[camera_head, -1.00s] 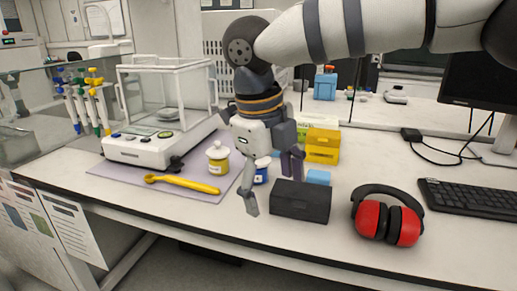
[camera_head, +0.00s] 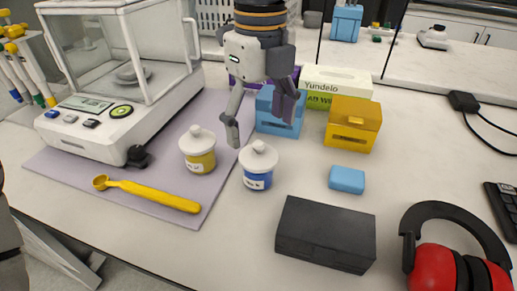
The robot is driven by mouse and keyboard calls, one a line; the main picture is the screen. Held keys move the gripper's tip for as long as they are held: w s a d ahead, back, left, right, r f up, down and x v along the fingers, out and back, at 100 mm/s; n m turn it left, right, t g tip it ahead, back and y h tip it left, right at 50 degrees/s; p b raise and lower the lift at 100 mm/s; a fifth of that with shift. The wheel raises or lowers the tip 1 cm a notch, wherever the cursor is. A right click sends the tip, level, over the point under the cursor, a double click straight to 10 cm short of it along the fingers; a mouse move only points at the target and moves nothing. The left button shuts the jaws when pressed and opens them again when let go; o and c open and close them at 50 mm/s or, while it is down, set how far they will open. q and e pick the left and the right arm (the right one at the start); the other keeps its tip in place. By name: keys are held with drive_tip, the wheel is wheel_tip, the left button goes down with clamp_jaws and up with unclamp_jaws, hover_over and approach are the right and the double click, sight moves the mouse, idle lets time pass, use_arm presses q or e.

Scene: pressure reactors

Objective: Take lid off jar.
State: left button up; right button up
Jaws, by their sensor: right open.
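Two small jars with white knobbed lids on stand on the bench in the head view. The yellow jar (camera_head: 200,161) is at the edge of the grey-purple mat (camera_head: 215,110). The blue jar (camera_head: 257,179) is to its right, closer to the front. My right gripper (camera_head: 259,122) points down with its fingers spread and empty. In the picture its fingertips are just above and behind the blue jar's lid (camera_head: 258,157); I see no contact. My left gripper is not in view.
A balance with a glass case (camera_head: 90,125) is at left, and a yellow spoon (camera_head: 150,194) lies on the mat. A dark box (camera_head: 325,235), a light blue block (camera_head: 347,180), a yellow box (camera_head: 352,124) and red earmuffs (camera_head: 450,270) are to the right.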

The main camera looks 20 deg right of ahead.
sight(259, 143)
drive_tip(key=f, duration=0.5)
drive_tip(key=shift+w+f, duration=0.2)
drive_tip(key=c, duration=0.9)
